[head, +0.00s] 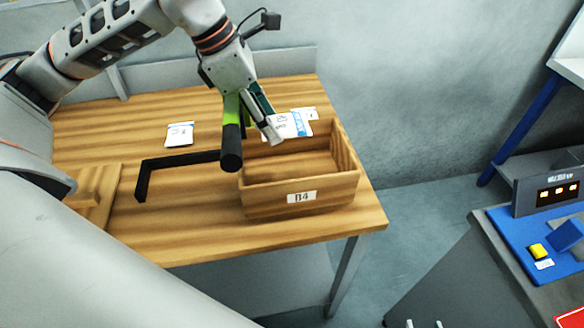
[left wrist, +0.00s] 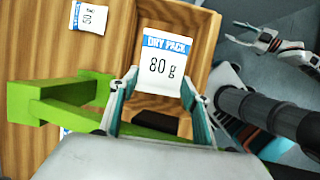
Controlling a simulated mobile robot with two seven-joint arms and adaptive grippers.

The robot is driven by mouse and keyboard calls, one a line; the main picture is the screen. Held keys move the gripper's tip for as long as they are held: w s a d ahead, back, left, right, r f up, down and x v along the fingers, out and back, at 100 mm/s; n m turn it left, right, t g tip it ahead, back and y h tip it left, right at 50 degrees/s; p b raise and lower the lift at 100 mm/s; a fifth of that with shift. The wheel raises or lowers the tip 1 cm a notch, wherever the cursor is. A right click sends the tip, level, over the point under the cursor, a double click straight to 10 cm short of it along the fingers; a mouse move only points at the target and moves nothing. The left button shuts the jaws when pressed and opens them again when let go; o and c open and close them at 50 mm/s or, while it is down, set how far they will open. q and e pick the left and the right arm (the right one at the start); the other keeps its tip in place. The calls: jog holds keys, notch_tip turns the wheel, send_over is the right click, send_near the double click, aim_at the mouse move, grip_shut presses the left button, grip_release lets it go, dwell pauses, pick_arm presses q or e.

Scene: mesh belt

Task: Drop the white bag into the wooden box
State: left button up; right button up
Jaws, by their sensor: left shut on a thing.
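The white bag (head: 291,127), marked "DRY PACK 80 g", is between the fingertips of my left gripper (head: 262,127). It also shows in the left wrist view (left wrist: 165,62), where my left gripper (left wrist: 158,84) is shut on it. The wooden box (head: 262,198), labelled B4, is open at the top. In the left wrist view the bag overlaps the box's opening, with the box wall (left wrist: 207,30) beside it. In the head view the bag appears at the box's back rim; its exact height is unclear. My right gripper (head: 425,324) barely shows, its tips apart.
A second white bag (head: 179,134), marked 50 g in the left wrist view (left wrist: 90,15), lies on the wooden table (head: 190,235). Another white packet (head: 306,113) lies behind the box. A black-and-green angled bar (head: 180,161) stands close left of the box and my gripper.

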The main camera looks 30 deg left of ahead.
pick_arm(q)
jog(key=o, duration=1.2)
jog(key=v, duration=1.2)
jog(key=shift+w, duration=0.1)
